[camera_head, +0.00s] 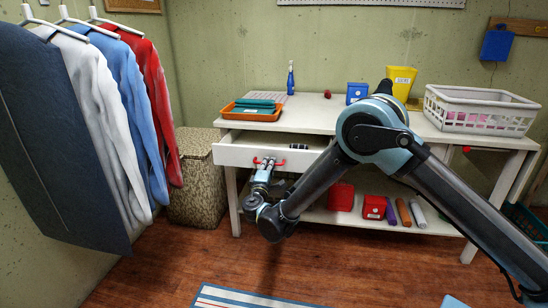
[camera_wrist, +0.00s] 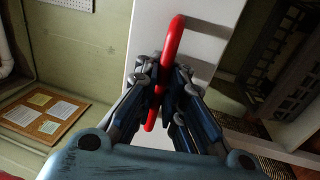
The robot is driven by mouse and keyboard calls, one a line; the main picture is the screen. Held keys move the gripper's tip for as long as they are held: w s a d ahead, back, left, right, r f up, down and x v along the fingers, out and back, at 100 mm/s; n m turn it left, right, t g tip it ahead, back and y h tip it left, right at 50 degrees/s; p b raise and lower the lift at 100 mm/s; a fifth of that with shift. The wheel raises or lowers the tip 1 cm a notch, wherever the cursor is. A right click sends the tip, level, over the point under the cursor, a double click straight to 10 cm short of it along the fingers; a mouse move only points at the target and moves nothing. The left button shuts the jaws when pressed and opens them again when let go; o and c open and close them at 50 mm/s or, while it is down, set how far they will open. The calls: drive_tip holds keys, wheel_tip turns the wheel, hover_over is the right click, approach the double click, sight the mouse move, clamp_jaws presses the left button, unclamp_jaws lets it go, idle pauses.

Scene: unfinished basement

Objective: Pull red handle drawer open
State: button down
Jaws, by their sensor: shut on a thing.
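The white drawer (camera_head: 233,156) with a red handle (camera_head: 258,160) is in the left part of the white table. It stands partly open, and its inside shows with a dark object (camera_head: 298,146) in it. In the wrist view the red handle (camera_wrist: 173,40) runs up between my fingers against the white drawer front (camera_wrist: 207,14). My gripper (camera_wrist: 163,85) is shut on the handle from both sides. In the head view my gripper (camera_head: 265,170) is at the drawer front, and my arm hides the drawer's right part.
On the table (camera_head: 320,112) stand an orange tray (camera_head: 232,116), a blue box (camera_head: 357,92), a yellow container (camera_head: 401,80) and a white basket (camera_head: 480,110). Red boxes (camera_head: 374,207) and rolls lie on the lower shelf. A wicker hamper (camera_head: 196,180) and hanging clothes (camera_head: 115,110) are at left. The floor in front is open.

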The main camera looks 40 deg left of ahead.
drive_tip(key=shift+r+v, duration=0.15)
drive_tip(key=shift+v, duration=1.1)
drive_tip(key=shift+r+v, duration=0.15)
drive_tip(key=shift+v, duration=1.05)
drive_tip(key=shift+d, duration=0.1)
drive_tip(key=c, duration=2)
unclamp_jaws()
drive_tip(key=shift+o, duration=0.2)
drive_tip(key=shift+s, duration=0.1)
drive_tip(key=v, duration=1.1)
drive_tip(key=shift+s+d, duration=0.25)
